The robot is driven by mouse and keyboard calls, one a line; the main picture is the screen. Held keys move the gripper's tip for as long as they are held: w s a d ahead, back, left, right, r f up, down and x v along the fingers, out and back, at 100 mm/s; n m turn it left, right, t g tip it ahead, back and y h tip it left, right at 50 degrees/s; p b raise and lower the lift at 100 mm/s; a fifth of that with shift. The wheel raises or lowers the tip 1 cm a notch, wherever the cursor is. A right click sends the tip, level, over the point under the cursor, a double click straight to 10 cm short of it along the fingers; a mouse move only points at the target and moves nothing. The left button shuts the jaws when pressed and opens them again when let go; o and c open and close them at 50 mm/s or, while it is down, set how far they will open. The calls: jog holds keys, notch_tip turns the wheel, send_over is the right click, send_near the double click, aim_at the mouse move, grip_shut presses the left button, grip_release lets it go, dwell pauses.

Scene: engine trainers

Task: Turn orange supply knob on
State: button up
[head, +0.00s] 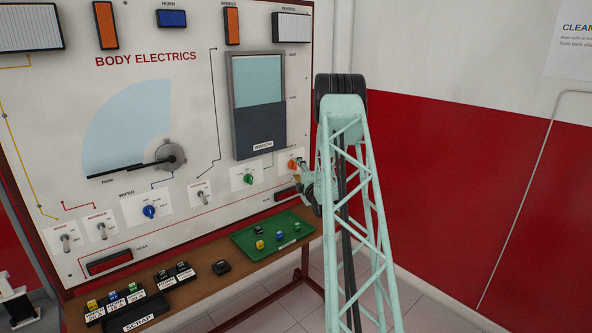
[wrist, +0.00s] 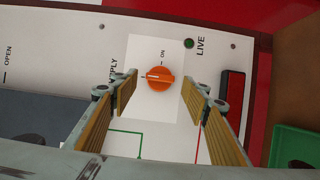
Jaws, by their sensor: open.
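The orange supply knob (wrist: 158,78) is on a white plate (wrist: 150,130) on the panel. In the wrist view its pale pointer mark faces left, and the ON label is above it. My gripper (wrist: 157,92) is open, with one finger on each side of the knob and visible gaps between them. I cannot tell how far the fingertips are from the panel. In the head view the knob (head: 292,164) shows just left of my gripper (head: 304,178), which is small and partly hidden by my arm.
A dark green lamp (wrist: 189,43) marked LIVE and a red switch (wrist: 232,92) are near the knob. A green knob (head: 248,179) is to its left in the head view. A green tray (head: 262,252) with small coloured blocks is on the bench (head: 212,297) below.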

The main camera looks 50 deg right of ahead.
aim_at(294, 165)
jog(key=shift+x, duration=1.25)
jog(key=c, duration=0.9)
